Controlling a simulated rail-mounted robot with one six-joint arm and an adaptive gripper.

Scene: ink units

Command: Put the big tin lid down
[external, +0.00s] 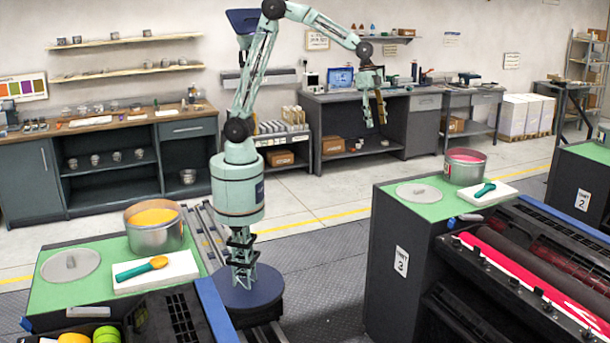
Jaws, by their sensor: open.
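A round grey tin lid (70,265) with a small raised handle lies flat on the green top of the near left unit. It is beside a large open tin (155,226) of orange ink. A second grey lid (418,194) lies flat on the green top of the unit marked 3, beside an open tin of red ink (464,166). My gripper (375,122) is open and looks empty. It hangs in the air with its fingers downward, apart from both lids.
A white pad (188,267) with an orange-tipped green spatula (140,269) lies in front of the orange tin. Another pad with a green tool (484,190) is near the red tin. Ink rollers (530,262) fill the right foreground. Open floor (330,190) separates the units.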

